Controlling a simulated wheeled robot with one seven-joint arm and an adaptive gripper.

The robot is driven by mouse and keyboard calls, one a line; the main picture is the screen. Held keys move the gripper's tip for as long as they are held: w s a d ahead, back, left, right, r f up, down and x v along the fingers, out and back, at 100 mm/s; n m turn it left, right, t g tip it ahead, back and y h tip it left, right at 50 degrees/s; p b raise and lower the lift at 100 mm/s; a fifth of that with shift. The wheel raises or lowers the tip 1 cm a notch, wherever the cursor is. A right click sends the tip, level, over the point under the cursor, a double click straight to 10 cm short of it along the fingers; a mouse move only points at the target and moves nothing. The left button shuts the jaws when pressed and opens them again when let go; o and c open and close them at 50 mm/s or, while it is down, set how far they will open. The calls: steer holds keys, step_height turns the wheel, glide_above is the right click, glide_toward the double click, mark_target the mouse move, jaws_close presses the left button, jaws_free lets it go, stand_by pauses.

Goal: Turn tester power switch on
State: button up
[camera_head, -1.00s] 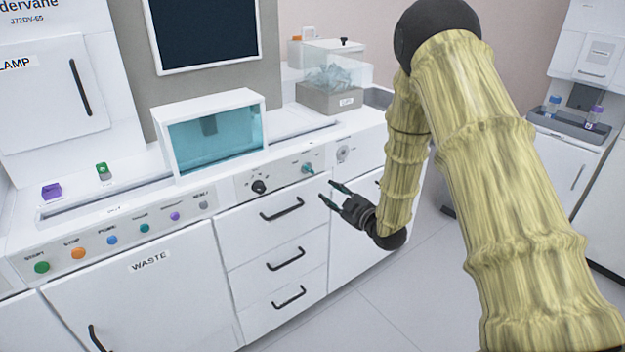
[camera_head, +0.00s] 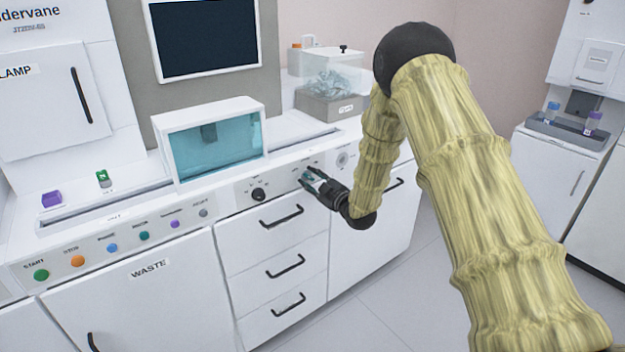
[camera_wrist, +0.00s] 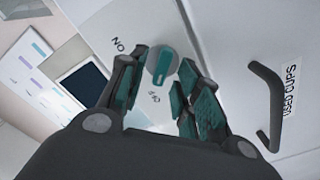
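The power switch (camera_wrist: 162,66) is a round grey knob with a teal handle on the front panel. In the wrist view it lies between and just beyond my fingertips. The labels ON and OFF show beside it, and the teal handle appears to lie nearer the OFF line. My gripper (camera_head: 309,180) is at the panel in the camera_head view and hides most of the switch there. In the wrist view my gripper (camera_wrist: 163,88) is open, with a finger on each side of the switch; I cannot tell whether they touch it.
A black knob (camera_head: 258,194) sits left of my gripper, and a round grey fitting (camera_head: 343,159) sits to its right. Drawers with black handles (camera_head: 282,217) lie below. A teal-windowed box (camera_head: 216,145) and a clear bin (camera_head: 331,80) stand on the counter above.

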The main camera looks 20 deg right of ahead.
steer(key=shift+w, duration=0.15)
jaws_close()
